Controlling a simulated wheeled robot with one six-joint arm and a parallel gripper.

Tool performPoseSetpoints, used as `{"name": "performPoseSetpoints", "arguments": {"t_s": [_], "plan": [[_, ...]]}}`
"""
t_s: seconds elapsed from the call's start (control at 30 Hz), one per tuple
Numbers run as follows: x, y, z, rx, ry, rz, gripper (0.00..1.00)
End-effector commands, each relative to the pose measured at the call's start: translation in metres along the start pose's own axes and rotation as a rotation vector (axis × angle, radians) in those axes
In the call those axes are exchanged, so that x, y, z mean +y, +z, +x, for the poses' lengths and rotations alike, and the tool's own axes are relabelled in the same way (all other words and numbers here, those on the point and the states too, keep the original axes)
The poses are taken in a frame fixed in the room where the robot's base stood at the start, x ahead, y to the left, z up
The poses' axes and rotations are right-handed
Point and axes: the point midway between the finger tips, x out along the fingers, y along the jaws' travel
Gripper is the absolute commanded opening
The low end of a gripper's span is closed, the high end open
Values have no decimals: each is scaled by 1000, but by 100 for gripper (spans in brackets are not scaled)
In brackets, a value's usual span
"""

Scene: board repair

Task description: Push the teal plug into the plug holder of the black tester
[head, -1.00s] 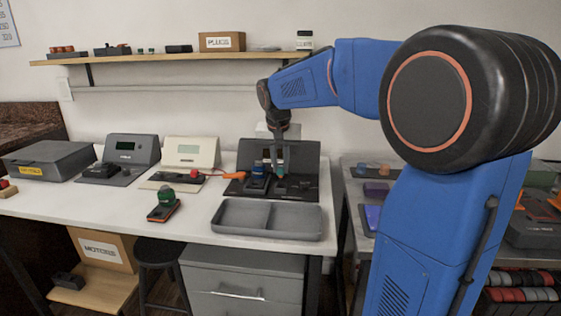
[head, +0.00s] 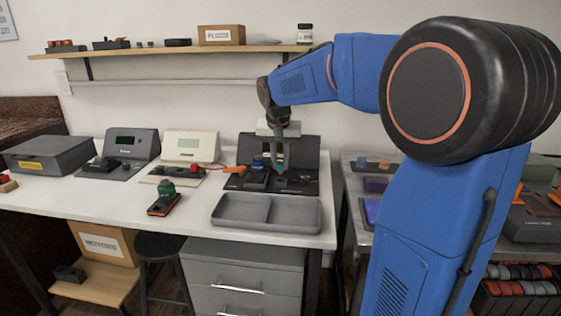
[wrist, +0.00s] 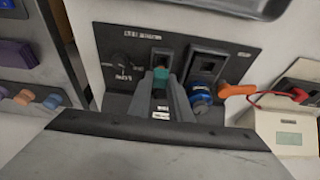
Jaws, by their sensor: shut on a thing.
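The black tester (head: 313,187) stands on the table with its dark lid raised behind it; its panel also shows in the wrist view (wrist: 226,50). My gripper (head: 281,168) points down over the tester's right half. In the wrist view, my gripper (wrist: 162,80) is shut on the teal plug (wrist: 161,73), which sits between the fingertips. The plug is at or just over a dark holder on the panel. The fingers hide its lower part, so I cannot tell how deep it sits. A small teal patch shows lower between the fingers.
A blue round part (wrist: 200,100) sits in the panel beside my gripper, with an orange lever (wrist: 238,90) near it. A grey two-part tray (head: 267,228) lies in front of the tester. A green-topped device (head: 165,196) stands to the left.

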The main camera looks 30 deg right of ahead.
Motion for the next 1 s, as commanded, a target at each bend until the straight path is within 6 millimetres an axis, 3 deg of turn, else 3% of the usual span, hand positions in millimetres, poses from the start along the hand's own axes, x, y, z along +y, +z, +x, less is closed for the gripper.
{"name": "performPoseSetpoints", "arguments": {"t_s": [1.0], "plan": [[0, 3, 11, 0, 0, 0, 0]]}}
